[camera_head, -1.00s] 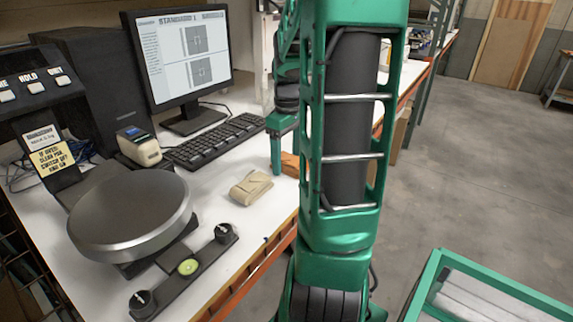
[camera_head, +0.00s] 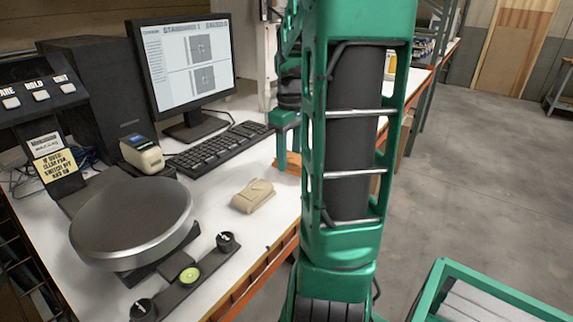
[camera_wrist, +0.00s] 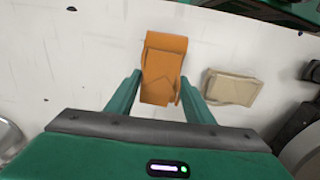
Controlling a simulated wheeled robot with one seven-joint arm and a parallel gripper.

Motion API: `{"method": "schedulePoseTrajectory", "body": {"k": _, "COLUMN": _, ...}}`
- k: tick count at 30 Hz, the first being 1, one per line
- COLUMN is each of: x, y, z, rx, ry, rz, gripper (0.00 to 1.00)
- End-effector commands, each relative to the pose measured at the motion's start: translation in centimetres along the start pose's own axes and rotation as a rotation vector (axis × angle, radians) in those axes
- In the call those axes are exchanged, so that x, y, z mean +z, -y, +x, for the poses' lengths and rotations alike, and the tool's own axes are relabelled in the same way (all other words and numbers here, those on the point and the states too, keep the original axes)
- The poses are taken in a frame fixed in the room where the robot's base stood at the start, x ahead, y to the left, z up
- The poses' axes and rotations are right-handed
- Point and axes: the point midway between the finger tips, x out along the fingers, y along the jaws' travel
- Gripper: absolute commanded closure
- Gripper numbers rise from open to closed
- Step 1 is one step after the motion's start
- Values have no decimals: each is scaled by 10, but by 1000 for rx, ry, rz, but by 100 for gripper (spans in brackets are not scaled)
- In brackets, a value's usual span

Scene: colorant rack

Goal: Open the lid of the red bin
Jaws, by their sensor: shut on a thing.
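The red bin looks orange (camera_wrist: 162,68) and lies on the white worktop in the wrist view. It has a raised band at its far end and a flatter part nearer me. I cannot tell whether its lid is lifted. My gripper (camera_wrist: 161,84) has its two green fingers on either side of the bin's near part and is shut on it. In the head view a green finger of my gripper (camera_head: 284,145) points down at the worktop, and only a small piece of the orange bin (camera_head: 289,162) shows behind my arm.
A beige bin (camera_wrist: 231,87) lies just right of the orange one, also on the worktop in the head view (camera_head: 254,196). A keyboard (camera_head: 218,147), monitor (camera_head: 184,62) and round scale plate (camera_head: 130,222) stand to the left. The worktop's front edge is close.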

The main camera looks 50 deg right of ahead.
Motion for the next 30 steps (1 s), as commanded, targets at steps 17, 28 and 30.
{"method": "schedulePoseTrajectory", "body": {"k": 17, "x": -81, "y": 65, "z": -69, "rx": 0, "ry": -1, "rz": -4, "gripper": 77}}
{"method": "schedulePoseTrajectory", "body": {"k": 28, "x": -91, "y": 74, "z": -77, "rx": 0, "ry": 0, "rz": -1, "gripper": 77}}
{"method": "schedulePoseTrajectory", "body": {"k": 30, "x": -91, "y": 74, "z": -77, "rx": 0, "ry": 0, "rz": -1, "gripper": 77}}
